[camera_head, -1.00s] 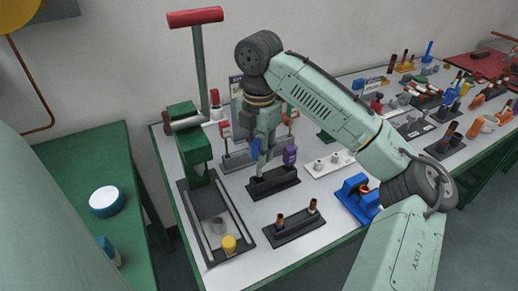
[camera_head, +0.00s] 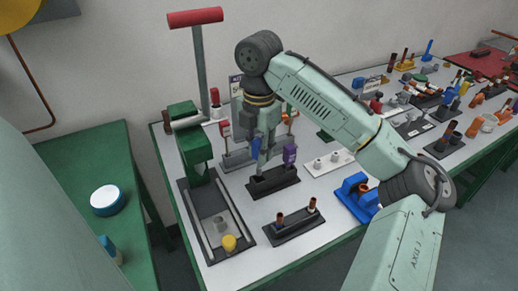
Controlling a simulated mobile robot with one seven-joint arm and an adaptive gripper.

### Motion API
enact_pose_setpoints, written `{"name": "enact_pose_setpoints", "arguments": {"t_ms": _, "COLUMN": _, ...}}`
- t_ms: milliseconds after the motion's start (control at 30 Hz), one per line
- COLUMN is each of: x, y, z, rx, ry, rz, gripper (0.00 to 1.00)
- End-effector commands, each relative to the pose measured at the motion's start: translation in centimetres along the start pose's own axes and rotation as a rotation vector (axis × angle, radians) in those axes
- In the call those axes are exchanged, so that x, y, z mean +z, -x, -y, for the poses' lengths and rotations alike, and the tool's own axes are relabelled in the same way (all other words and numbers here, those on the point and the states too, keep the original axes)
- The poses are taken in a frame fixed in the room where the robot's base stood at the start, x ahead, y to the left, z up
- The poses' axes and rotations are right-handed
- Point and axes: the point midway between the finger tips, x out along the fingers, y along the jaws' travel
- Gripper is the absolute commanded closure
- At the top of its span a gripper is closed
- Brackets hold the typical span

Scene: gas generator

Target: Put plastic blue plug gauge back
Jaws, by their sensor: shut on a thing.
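My gripper (camera_head: 262,150) points down over a black stand (camera_head: 280,183) near the middle of the left table part. It is shut on the blue plug gauge (camera_head: 255,146), which shows as a small blue part between and beside the fingers. The gauge's lower end is close above or at the left part of the stand; I cannot tell whether it is seated. A purple gauge (camera_head: 289,154) stands upright in the right part of the same stand. The fingers hide much of the blue gauge.
A green press with a red handle (camera_head: 195,17) stands at left. A second black stand with brown-handled gauges (camera_head: 294,222) is in front, and a blue fixture (camera_head: 357,192) to the right. A white holder (camera_head: 329,162) lies behind it. Many other tools fill the far right.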

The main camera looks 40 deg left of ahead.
Motion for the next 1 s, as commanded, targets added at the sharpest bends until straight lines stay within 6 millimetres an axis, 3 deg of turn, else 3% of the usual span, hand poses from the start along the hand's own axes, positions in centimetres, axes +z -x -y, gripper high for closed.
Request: {"name": "enact_pose_setpoints", "arguments": {"t_ms": 1000, "x": 0.0, "y": -3.0, "z": 0.0, "rx": 0.000, "ry": 0.000, "rz": 0.000, "gripper": 0.97}}
